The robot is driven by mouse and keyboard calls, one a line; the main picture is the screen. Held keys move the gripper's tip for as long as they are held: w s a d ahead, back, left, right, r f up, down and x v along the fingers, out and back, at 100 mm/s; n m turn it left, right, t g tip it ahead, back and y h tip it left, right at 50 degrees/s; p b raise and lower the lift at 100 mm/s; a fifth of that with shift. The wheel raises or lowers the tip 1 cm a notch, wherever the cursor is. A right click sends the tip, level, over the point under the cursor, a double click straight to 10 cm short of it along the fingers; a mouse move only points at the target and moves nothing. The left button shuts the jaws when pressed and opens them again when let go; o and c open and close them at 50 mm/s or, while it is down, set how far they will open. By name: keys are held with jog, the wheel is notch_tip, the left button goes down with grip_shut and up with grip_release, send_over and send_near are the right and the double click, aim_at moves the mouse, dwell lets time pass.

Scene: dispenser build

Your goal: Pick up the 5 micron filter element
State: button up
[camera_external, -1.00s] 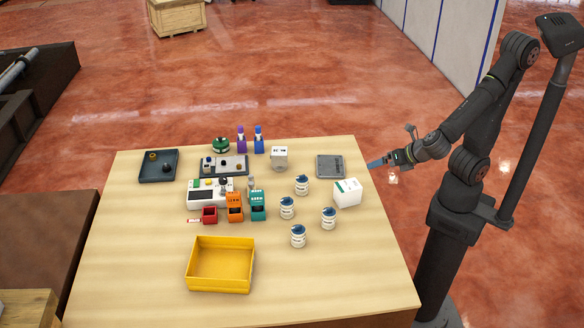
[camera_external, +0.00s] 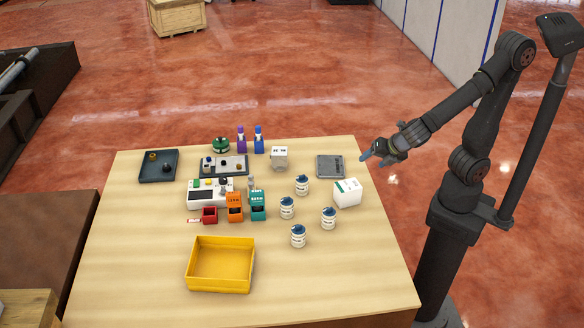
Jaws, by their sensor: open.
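Several white cylinders with dark blue tops and printed bands stand upright on the right half of the table, one at the back (camera_external: 302,185), one at the left (camera_external: 287,208), one at the right (camera_external: 328,218) and one at the front (camera_external: 298,236). They look like filter elements, but their labels are too small to read, so I cannot tell which is the 5 micron one. My gripper (camera_external: 369,153) is open and empty, above the table's back right edge, apart from all the cylinders.
A white box (camera_external: 347,193) and a grey flat tray (camera_external: 330,167) lie between my gripper and the cylinders. A yellow bin (camera_external: 220,265) stands at the front. Orange (camera_external: 235,208) and teal (camera_external: 258,206) holders stand mid-table. The front right of the table is clear.

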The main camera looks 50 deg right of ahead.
jog(key=w+a+r+m+g+y, duration=0.2)
jog(key=w+a+r+m+g, duration=0.25)
jog(key=w+a+m, duration=0.3)
jog(key=m+g+y, duration=0.1)
jog(key=m+y, duration=0.2)
jog(key=m, duration=0.2)
send_near(300, 180)
jog(key=f, duration=0.1)
jog(key=w+f, duration=0.1)
jog(key=f, duration=0.3)
jog(key=shift+w+a+f, duration=0.25)
jog(key=shift+w+a, duration=0.1)
jog(key=shift+s+a+x, duration=0.15)
jog(key=shift+x, duration=1.15)
jog(key=shift+s+a+x, duration=0.15)
jog(key=shift+x, duration=1.15)
jog(key=shift+r, duration=0.1)
jog(key=c, duration=1.1)
jog(key=shift+r, duration=0.1)
